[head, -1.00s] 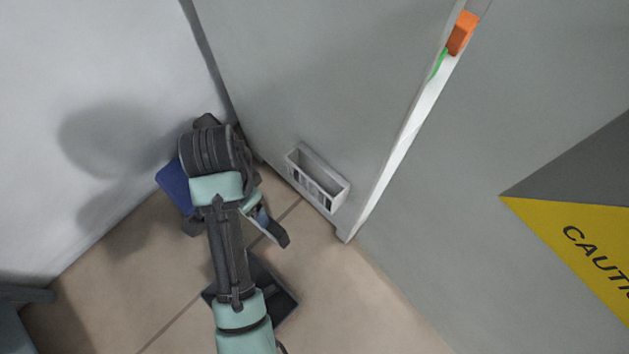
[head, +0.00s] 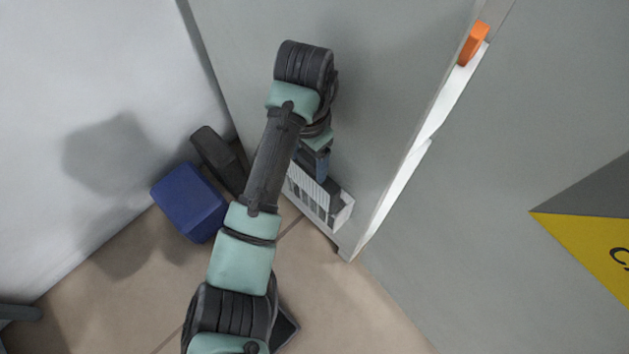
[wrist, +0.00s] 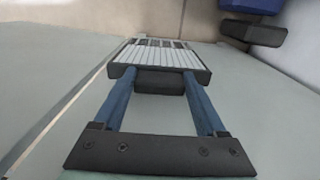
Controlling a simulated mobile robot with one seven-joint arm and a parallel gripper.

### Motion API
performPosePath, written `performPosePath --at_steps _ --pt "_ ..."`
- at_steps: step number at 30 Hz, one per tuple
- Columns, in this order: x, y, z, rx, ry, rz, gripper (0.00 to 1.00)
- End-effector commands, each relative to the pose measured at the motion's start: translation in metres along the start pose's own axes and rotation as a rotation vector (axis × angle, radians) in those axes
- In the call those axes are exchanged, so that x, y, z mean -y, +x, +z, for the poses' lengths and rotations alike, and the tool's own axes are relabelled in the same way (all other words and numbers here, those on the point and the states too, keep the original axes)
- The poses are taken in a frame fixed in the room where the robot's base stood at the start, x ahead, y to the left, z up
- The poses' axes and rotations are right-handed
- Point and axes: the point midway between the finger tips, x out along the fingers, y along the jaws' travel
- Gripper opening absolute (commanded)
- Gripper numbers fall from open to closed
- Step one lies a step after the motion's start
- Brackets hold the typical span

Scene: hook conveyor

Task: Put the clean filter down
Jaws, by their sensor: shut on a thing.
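My gripper (wrist: 161,82) is shut on a dark block at the near edge of the filter (wrist: 158,56), with one blue finger on each side. The filter has pale slats and a dark rim. In the head view my gripper (head: 318,165) points down at the grey wall-mounted holder (head: 345,215) low on the panel. The filter's pale slats (head: 307,183) show at the holder's upper left. The filter is at the holder's mouth; how far inside it sits cannot be told. My arm and fingers hide part of both.
A blue box (head: 188,202) and a dark object (head: 217,158) stand at the left by the corner. A dark tray (head: 287,328) lies on the floor, partly behind my arm. An orange piece (head: 473,43) is on the panel's right edge. Floor right of the tray is clear.

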Motion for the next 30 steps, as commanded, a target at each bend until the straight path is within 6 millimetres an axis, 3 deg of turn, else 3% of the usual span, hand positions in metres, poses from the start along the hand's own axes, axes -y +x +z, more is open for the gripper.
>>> performPosePath --at_steps 3,12,20,27,30 --pt "0.0 0.005 -0.022 0.002 0.001 0.001 0.0" --pt "0.0 0.065 -0.018 0.001 -0.002 0.001 0.0" --pt "0.0 0.084 -0.018 0.001 -0.001 0.001 0.0" --pt "0.0 0.119 -0.018 0.002 -0.001 0.001 0.0" --pt "0.0 0.121 -0.018 -0.001 -0.001 0.0 0.0"
